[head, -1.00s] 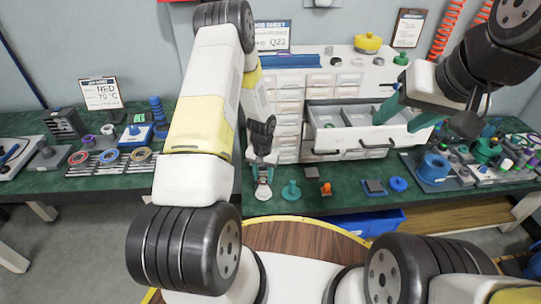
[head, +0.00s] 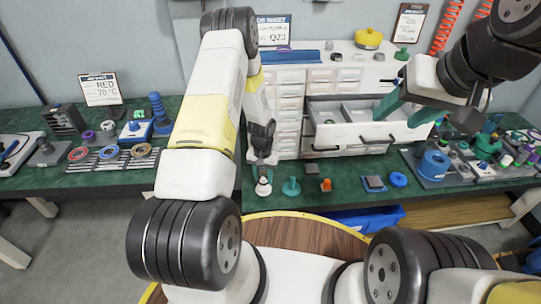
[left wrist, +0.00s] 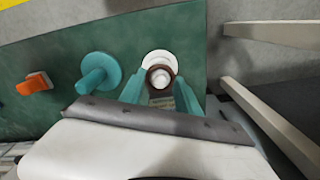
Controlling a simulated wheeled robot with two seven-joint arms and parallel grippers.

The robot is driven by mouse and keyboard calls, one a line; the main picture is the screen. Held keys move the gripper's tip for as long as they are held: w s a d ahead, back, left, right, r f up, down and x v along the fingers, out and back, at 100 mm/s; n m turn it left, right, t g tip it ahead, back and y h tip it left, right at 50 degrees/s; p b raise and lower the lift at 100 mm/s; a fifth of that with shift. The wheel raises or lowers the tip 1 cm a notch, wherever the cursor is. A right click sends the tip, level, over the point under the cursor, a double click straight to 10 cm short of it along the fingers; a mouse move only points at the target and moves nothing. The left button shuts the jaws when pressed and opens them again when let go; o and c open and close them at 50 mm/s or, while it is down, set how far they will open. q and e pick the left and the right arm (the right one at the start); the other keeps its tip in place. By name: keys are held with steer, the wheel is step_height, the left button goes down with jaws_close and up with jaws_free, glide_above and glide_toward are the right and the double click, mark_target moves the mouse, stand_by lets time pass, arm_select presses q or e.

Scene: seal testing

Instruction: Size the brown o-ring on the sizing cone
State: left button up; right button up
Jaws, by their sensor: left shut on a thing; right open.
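The brown o-ring (left wrist: 160,76) is between the teal fingertips of my left gripper (left wrist: 160,92) in the left wrist view. The white sizing cone (left wrist: 159,58) stands at the fingertips, and the ring appears around its round white top. I cannot tell how far down the ring sits or whether it touches the cone. In the head view, the cone (head: 263,189) stands at the front of the green bench, directly below my left gripper (head: 264,176). My right gripper (head: 397,112) is open and empty at the pulled-out drawer (head: 350,139).
A teal pedestal (head: 291,187), an orange part (head: 326,185) and a blue ring (head: 398,180) stand right of the cone. Coloured rings (head: 109,153) lie on a rack at left. Parts crowd the right of the bench. A blue bin (head: 365,220) sits below the bench edge.

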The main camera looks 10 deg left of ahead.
arm_select(q)
steer(key=shift+f, duration=0.4)
steer(key=o, duration=1.4)
steer(key=shift+r, duration=4.55)
